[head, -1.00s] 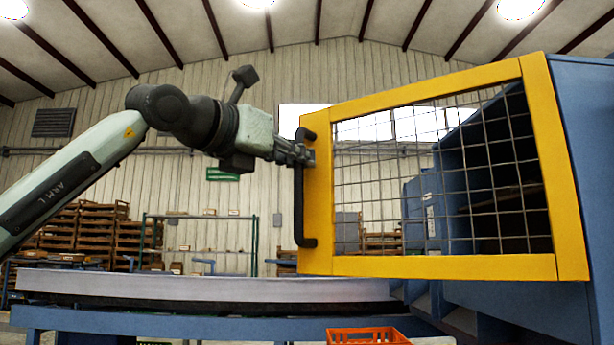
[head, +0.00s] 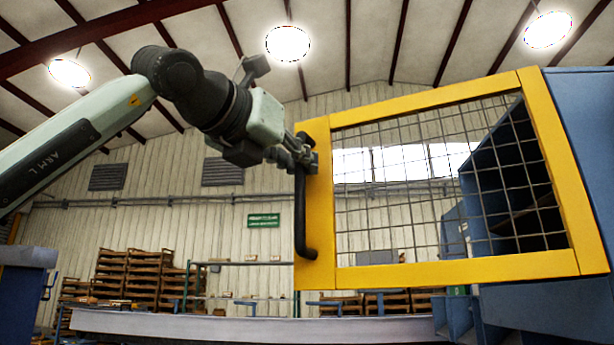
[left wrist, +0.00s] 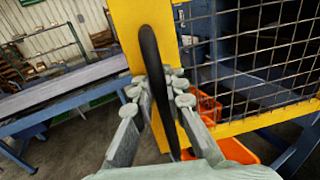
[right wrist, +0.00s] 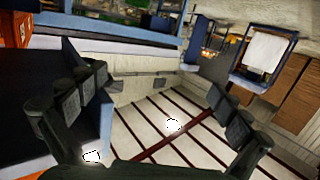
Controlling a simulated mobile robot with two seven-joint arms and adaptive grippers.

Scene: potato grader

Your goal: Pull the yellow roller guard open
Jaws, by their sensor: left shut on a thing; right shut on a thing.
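The yellow roller guard (head: 455,273) is a yellow frame with wire mesh, standing upright in front of the blue machine in the head view. Its black vertical bar handle (head: 300,215) is on the left side of the frame. My left gripper (head: 303,155) is shut on the upper part of this handle. The left wrist view shows the handle (left wrist: 150,50) running between the pale fingers (left wrist: 158,90). My right gripper (right wrist: 160,108) shows only in the right wrist view. Its dark fingers are wide apart, and I see nothing between them.
The blue machine body (head: 585,120) stands behind and right of the guard. A long pale belt (head: 250,325) runs low across the front. Stacked wooden crates (head: 130,275) stand at the back. An orange crate (left wrist: 208,108) sits below the guard in the left wrist view.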

